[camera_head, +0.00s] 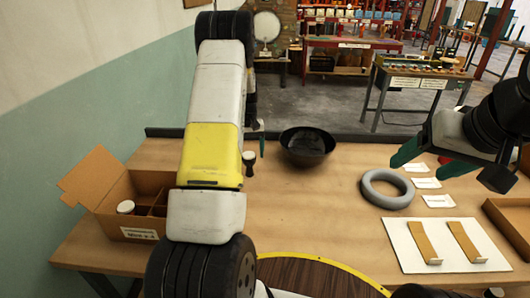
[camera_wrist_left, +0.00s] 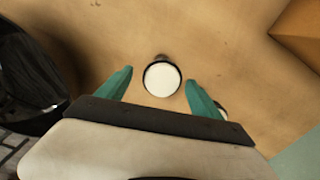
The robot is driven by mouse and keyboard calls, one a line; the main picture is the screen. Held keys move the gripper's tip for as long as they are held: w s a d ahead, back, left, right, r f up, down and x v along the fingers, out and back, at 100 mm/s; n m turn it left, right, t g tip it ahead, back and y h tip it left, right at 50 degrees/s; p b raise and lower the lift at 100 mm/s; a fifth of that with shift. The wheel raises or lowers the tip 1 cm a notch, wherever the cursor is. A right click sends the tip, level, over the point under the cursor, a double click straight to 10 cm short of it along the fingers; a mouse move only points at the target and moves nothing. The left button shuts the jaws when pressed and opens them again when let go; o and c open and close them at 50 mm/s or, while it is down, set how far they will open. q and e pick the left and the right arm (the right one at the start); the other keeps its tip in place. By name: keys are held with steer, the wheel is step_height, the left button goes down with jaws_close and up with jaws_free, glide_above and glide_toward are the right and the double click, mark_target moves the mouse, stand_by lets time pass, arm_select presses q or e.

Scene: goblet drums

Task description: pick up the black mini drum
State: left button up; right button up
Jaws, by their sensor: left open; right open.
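The black mini drum (camera_head: 249,158) stands on the table just right of my left arm, with its lower part dark and narrow. In the left wrist view its round white head with a black rim (camera_wrist_left: 162,78) faces the camera. My left gripper (camera_wrist_left: 160,80) is open, with one teal finger on each side of the drum and no visible contact. In the head view the left gripper is mostly hidden by my arm; one teal fingertip (camera_head: 262,148) shows. My right gripper (camera_head: 422,166) is open and empty above the table's right side.
A black bowl (camera_head: 307,146) stands right of the drum. An open cardboard box (camera_head: 107,222) at left holds another small drum (camera_head: 126,207). A grey ring (camera_head: 387,189), white cards (camera_head: 426,183) and a white board (camera_head: 410,256) lie at right. The middle table is clear.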

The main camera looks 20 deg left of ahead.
mark_target(249, 163)
arm_select(q)
steer(key=f, duration=0.5)
steer(key=shift+s, duration=0.3)
steer(key=shift+r, duration=0.1)
steer(key=c, duration=1.5)
steer(key=shift+o, duration=0.2)
